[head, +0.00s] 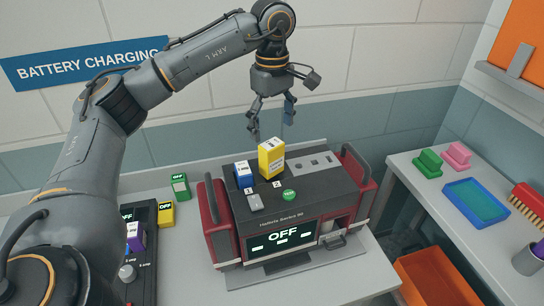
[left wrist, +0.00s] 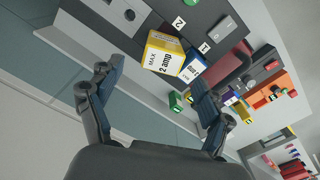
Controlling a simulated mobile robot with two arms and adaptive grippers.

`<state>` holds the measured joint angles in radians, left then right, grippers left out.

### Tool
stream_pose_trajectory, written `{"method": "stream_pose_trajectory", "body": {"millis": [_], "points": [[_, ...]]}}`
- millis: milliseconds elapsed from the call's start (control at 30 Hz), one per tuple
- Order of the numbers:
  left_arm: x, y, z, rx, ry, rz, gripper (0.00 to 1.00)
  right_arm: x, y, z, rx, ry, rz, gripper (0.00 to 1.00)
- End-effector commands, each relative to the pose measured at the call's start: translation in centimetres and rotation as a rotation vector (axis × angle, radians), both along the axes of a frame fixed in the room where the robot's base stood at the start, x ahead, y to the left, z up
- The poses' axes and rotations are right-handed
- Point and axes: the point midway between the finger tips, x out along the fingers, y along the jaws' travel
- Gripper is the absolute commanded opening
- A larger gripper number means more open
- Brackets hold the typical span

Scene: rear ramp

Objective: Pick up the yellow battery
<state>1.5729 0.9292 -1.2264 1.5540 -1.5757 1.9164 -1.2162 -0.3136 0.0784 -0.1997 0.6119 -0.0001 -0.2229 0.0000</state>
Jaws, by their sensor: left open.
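The yellow battery (head: 271,158) stands upright in slot 2 on top of the dark and red charger unit (head: 300,212). It also shows in the left wrist view (left wrist: 164,56), its label reading "MAX. 2 amp". My left gripper (head: 271,121) is open and empty, pointing down just above the yellow battery, with no contact visible. In the left wrist view its two fingers (left wrist: 150,82) are spread wide, with the yellow battery beyond the gap between them. My right gripper is not in view.
A blue battery (head: 243,175) stands close beside the yellow one, in slot 1. The right table holds a blue tray (head: 476,201). An orange bin (head: 436,278) is below.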

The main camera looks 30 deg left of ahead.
Motion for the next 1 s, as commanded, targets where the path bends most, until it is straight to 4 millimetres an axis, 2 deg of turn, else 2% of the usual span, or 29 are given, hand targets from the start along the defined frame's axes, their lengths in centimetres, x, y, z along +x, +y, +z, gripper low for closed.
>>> {"method": "stream_pose_trajectory", "body": {"millis": [100, 233, 433, 700, 733, 767, 1000], "points": [[-0.1, 0.0, -0.6, 0.001, 0.003, 0.000, 0.79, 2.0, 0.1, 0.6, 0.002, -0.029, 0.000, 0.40], [-0.3, 0.1, -2.1, 0.003, 0.006, 0.000, 0.79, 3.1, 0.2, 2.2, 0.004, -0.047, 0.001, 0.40], [-0.3, 0.0, -4.9, 0.001, 0.004, 0.000, 0.79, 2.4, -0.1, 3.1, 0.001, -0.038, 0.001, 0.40], [-0.3, 0.0, -5.6, 0.000, 0.000, 0.000, 0.79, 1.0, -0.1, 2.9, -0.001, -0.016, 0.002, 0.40], [-0.3, 0.0, -5.5, 0.000, 0.000, 0.000, 0.77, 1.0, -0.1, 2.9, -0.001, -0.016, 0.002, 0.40], [-0.3, 0.0, -5.5, 0.000, 0.000, 0.000, 0.71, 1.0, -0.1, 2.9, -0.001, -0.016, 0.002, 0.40], [-0.3, 0.0, -5.5, 0.000, 0.000, 0.000, 0.22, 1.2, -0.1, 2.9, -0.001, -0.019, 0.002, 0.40]]}}
